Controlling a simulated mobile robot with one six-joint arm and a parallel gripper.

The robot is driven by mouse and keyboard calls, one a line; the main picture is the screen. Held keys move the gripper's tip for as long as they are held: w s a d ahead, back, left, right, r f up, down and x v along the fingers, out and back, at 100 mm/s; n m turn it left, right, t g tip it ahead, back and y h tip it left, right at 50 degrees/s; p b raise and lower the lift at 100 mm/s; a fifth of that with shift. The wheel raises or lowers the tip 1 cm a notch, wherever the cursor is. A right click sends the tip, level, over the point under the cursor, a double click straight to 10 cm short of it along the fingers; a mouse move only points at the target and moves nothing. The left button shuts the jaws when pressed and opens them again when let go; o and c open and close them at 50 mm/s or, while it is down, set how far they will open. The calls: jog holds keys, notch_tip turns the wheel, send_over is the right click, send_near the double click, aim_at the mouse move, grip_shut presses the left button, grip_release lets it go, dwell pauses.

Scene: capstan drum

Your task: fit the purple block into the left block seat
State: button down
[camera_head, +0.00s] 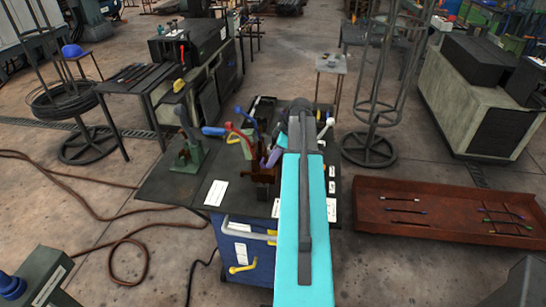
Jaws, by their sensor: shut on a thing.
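My cyan arm reaches away over the workbench (165,185). My gripper (268,152) is small and partly hidden beside the far end of the arm. It is shut on what looks like the purple block (272,157), a small purple patch low over the bench. A dark red-brown fixture (263,176) stands just below and left of it. I cannot tell whether the block touches this fixture. I cannot make out the left block seat; it may be among the dark fittings or behind my arm.
A red lever (232,127), a blue handle (213,131) and a green vise-like device (190,154) stand left on the bench. White labels (216,193) lie on its top. A rusty tray (450,235) with thin rods is at right. Bare bench shows at front left.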

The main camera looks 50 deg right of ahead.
jog(key=shift+f+b, duration=0.45)
jog(key=shift+f, duration=0.5)
jog(key=c, duration=1.3)
grip_release()
jog(key=shift+b+v, duration=1.7)
jog(key=shift+v, duration=5.2)
jog(key=shift+w, duration=0.1)
